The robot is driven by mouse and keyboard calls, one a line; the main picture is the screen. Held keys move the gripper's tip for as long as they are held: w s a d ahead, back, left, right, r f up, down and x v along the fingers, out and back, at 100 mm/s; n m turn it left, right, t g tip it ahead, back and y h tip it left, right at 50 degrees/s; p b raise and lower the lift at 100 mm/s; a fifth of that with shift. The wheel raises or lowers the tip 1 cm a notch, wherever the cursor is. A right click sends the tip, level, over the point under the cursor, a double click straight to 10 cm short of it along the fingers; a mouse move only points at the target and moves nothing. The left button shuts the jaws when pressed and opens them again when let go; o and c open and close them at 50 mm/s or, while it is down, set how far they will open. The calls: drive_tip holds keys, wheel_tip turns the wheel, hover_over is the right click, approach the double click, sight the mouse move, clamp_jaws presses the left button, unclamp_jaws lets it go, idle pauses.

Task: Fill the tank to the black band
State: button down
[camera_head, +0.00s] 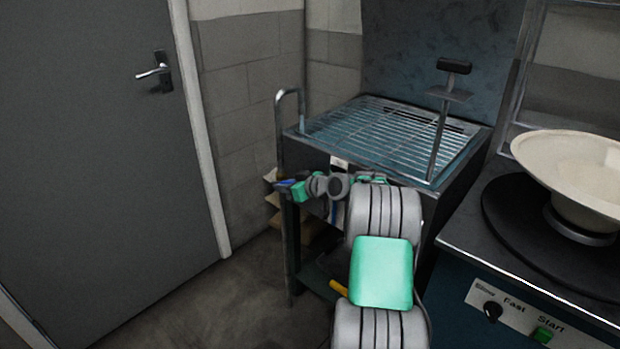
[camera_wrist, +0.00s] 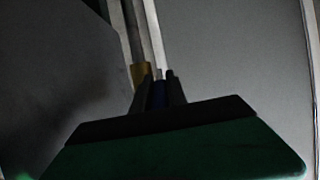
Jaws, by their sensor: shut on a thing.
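My gripper (camera_head: 286,184) reaches to the left front corner of a metal unit with a slatted top (camera_head: 385,135). It is shut on a small blue part, likely a tap handle, seen between the dark fingers in the wrist view (camera_wrist: 159,94). Just beyond the fingers is a yellowish brass fitting (camera_wrist: 141,73) on an upright metal pipe (camera_wrist: 132,25). The pipe bends over at its top in the head view (camera_head: 289,92). I cannot make out a tank level or a black band. My arm hides part of the unit's front.
A grey door (camera_head: 100,150) with a lever handle stands at left. At right is a machine with a pale bowl (camera_head: 575,165) and a control panel (camera_head: 535,315). A black-handled post (camera_head: 454,66) rises from the slatted top. Floor at the left is clear.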

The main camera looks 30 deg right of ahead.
drive_tip(key=c, duration=1.3)
unclamp_jaws()
drive_tip(key=p+v, duration=0.1)
drive_tip(key=v, duration=0.6)
drive_tip(key=shift+s+r, duration=0.15)
drive_tip(key=shift+s, duration=0.25)
drive_tip(key=shift+d, duration=0.1)
